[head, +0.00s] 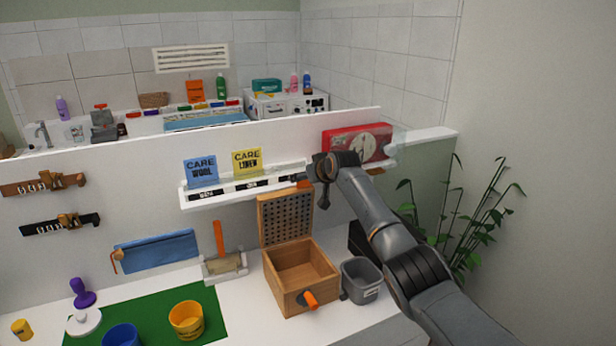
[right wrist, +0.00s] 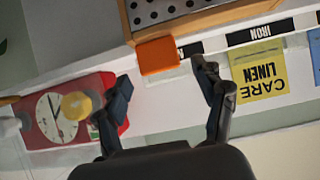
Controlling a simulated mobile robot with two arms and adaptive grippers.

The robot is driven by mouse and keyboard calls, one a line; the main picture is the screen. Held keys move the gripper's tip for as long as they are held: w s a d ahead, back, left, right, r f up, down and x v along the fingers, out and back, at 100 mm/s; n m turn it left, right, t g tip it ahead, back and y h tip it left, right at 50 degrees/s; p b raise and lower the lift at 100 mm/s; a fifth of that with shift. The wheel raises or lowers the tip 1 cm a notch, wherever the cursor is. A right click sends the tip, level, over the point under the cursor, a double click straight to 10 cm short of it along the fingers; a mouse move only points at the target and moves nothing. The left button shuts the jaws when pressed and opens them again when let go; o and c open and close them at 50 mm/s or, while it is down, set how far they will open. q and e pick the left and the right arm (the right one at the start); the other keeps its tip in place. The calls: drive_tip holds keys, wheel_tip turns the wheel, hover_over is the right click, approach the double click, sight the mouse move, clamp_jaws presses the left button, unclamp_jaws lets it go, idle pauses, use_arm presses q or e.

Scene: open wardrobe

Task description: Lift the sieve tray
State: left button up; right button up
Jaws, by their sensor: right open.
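The sieve tray (head: 287,217) is a wooden panel with rows of dark holes. It stands tilted up at the back of an open wooden box (head: 290,285). Its perforated face also shows at the top of the right wrist view (right wrist: 180,10), with an orange tab (right wrist: 158,55) on its edge. My right gripper (head: 318,182) is at the tray's upper right corner in the head view. In the right wrist view, its open fingers (right wrist: 163,82) stand either side of the orange tab's line, with nothing visibly clamped. My left gripper is out of view.
Behind is a white ledge with blue (head: 201,172) and yellow (head: 247,162) care cards. A grey bin (head: 361,279) is right of the wooden box; a green mat (head: 150,309) with cups lies left.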

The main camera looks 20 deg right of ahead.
drive_tip(key=shift+w+f, duration=0.1)
drive_tip(key=shift+f, duration=0.05)
drive_tip(key=v, duration=1.2)
idle(0.3)
